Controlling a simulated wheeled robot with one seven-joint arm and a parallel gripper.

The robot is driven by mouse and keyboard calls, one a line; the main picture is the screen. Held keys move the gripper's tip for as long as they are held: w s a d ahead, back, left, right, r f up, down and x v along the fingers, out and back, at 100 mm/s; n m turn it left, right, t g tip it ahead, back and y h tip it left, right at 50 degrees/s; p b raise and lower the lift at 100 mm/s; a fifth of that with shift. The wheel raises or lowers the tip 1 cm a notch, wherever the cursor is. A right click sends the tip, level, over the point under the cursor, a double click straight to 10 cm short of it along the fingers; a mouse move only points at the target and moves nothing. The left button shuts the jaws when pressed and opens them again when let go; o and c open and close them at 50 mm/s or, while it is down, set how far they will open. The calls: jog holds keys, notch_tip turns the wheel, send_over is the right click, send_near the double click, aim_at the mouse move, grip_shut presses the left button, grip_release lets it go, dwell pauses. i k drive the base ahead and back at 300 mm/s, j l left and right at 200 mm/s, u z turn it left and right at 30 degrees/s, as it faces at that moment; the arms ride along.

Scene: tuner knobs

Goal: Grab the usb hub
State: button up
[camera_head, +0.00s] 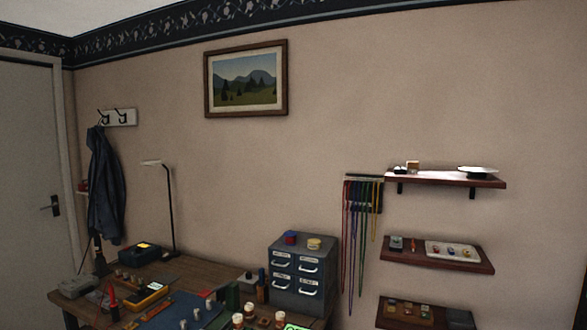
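I cannot pick out the usb hub for certain among the small items in view. Many small things lie on the wooden workbench (183,268) at the lower left and middle, too small to tell apart. A yellow multimeter-like device (150,294) and a small black case (139,252) are among them. Small objects also sit on the wall shelves at the right. My gripper is not in view.
A grey drawer cabinet (302,278) stands at the bench's right. Coloured cables hang from a wall rack (363,178). Three shelves include a top one (440,180). A lamp (171,205) rises behind the bench. A jacket (104,190) hangs near the door (32,170).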

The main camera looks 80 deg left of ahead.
aim_at(402, 170)
jog(key=j+u, duration=0.1)
jog(key=u, duration=2)
jog(key=i+l, duration=0.2)
jog(key=i, duration=0.3)
jog(key=i+l, duration=0.2)
jog(key=i, duration=0.3)
jog(key=i+l, duration=0.2)
jog(key=i, duration=0.35)
